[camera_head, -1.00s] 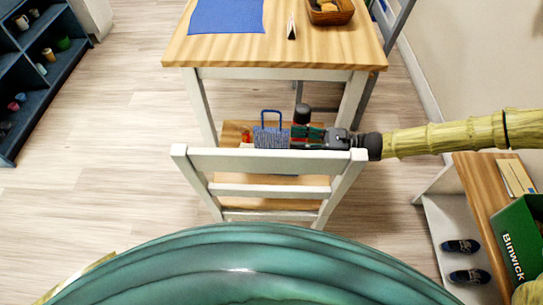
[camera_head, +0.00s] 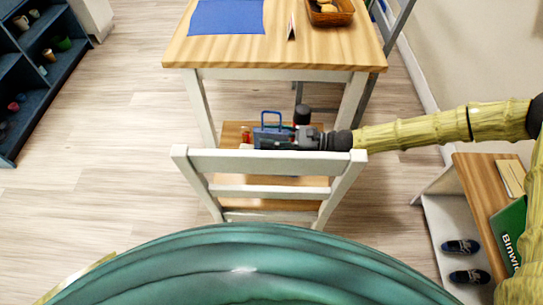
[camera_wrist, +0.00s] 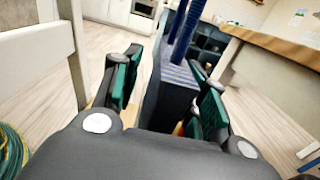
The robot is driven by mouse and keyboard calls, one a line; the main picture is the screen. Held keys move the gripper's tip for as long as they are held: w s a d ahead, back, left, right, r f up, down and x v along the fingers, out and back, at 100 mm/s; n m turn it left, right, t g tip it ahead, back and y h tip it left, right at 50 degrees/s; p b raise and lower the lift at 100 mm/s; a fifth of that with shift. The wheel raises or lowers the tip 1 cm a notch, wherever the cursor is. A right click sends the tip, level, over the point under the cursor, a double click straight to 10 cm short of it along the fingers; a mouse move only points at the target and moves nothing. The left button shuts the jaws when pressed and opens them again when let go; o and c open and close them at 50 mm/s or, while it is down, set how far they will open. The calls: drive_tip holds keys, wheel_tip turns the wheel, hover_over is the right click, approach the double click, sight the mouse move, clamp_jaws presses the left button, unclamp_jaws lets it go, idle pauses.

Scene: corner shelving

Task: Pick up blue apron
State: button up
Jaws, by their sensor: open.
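A blue item with a raised loop (camera_head: 270,130), which looks like the blue apron, stands on the wooden seat of the white chair (camera_head: 265,160). In the wrist view the apron (camera_wrist: 176,77) is a narrow grey-blue block with blue straps rising from it. My gripper (camera_head: 268,142) reaches in from the right, just behind the chair's backrest. In the wrist view my gripper (camera_wrist: 168,95) is open, with one green-padded finger on each side of the apron. I cannot tell whether the fingers touch it. Its lower part is hidden.
The white chair's backrest (camera_head: 270,161) stands in front of my gripper. The table (camera_head: 275,55) is behind, with a flat blue cloth (camera_head: 228,17) and a basket (camera_head: 330,14). Small red-topped (camera_head: 246,133) and dark-capped (camera_head: 302,114) things are near the apron. Floor at left is clear.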

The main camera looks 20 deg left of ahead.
clamp_jaws()
drive_tip(key=shift+r, duration=0.1)
